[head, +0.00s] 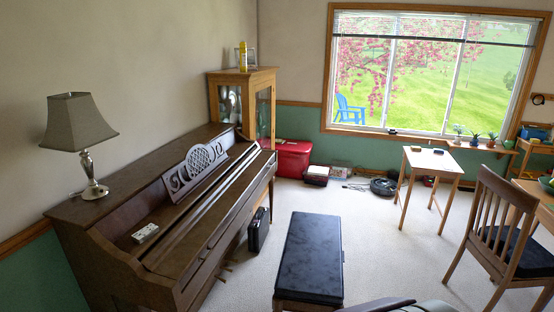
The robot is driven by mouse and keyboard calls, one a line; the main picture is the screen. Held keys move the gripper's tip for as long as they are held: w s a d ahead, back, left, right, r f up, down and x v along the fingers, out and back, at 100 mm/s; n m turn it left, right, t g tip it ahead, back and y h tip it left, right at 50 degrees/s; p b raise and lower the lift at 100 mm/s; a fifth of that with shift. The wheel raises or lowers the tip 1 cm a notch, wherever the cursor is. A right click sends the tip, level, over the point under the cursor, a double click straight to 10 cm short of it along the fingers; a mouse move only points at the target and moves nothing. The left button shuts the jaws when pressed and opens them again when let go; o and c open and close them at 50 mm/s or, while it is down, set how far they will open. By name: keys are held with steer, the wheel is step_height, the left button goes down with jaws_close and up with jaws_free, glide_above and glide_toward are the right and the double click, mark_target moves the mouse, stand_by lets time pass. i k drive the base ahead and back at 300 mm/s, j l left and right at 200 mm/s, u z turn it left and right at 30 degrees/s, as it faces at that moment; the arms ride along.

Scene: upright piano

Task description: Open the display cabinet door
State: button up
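The display cabinet (243,76) is a light wood case with glass panels, standing against the left wall just beyond the far end of the piano. One glass panel (230,104) faces me and another (263,112) faces right into the room. No panel stands visibly ajar, and I cannot tell which one is the door. A handle is too small to make out. The piano hides the cabinet's lower part. A yellow can (243,57) and a frame stand on its top.
The brown upright piano (120,185) with a lamp (76,124) lines the left wall. A black-topped bench (311,255) stands mid-floor. A red box (292,159) lies right of the cabinet. A small table (432,160) and chair (500,225) stand right. Carpet (385,235) between bench and chair is clear.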

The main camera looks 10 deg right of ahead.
mark_target(260, 87)
steer(key=i+l+z, duration=0.2)
steer(key=z, duration=0.2)
steer(key=i+l+z, duration=0.5)
steer(key=z, duration=0.25)
steer(key=i+l+z, duration=0.15)
steer(key=i+z, duration=0.25)
steer(key=i+l, duration=0.1)
steer(key=i, duration=1.65)
steer(key=i+l, duration=0.1)
steer(key=i, duration=0.3)
steer(key=i+u, duration=0.1)
steer(key=i, duration=0.3)
steer(key=i+j+u, duration=0.1)
steer(key=i+u, duration=0.25)
steer(key=i, duration=0.2)
steer(key=i+j+u, duration=0.25)
steer(key=i+u, duration=0.95)
steer(key=i+l+u, duration=0.25)
steer(key=i+u, duration=0.7)
steer(key=i, duration=0.3)
